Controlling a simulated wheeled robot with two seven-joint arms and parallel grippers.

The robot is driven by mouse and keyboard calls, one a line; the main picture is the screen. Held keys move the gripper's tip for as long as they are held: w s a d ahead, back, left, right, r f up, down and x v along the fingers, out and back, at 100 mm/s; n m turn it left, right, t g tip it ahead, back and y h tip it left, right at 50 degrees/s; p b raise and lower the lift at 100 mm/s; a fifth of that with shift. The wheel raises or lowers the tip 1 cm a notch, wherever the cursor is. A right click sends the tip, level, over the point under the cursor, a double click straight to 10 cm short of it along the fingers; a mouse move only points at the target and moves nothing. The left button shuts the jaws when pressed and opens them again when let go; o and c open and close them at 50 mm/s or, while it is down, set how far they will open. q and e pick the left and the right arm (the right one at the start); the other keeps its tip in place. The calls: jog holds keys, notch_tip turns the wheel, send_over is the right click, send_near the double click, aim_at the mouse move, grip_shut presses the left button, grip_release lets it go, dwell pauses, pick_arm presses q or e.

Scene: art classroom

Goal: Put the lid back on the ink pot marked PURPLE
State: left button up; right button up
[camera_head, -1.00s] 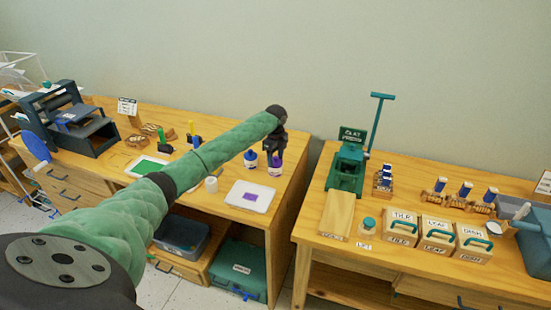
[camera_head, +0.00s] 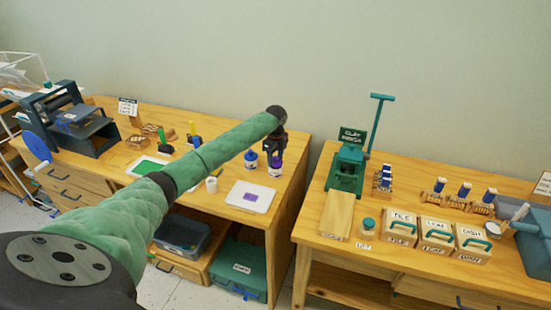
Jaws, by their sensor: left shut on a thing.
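The purple ink pot (camera_head: 275,170) stands at the right end of the left wooden table. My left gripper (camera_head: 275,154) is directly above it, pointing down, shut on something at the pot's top. That thing is mostly hidden by the fingers; it is likely the lid, and I cannot tell whether it touches the pot. A blue ink pot (camera_head: 251,160) stands just left of the purple one. My right gripper is not in view.
A white tray (camera_head: 265,203) with a purple patch lies in front of the pots. A small white cylinder (camera_head: 211,184) stands left of it. A green press (camera_head: 347,168) and several labelled boxes (camera_head: 437,236) stand on the right table, across a gap.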

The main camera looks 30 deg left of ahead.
pick_arm(q)
jog(key=shift+p, duration=0.35)
jog(key=shift+f+p, duration=0.15)
jog(key=shift+p, duration=0.45)
dwell(1.6)
jog(key=o, duration=1.5)
jog(key=shift+r+p, duration=2.75)
jog(key=shift+r, duration=0.75)
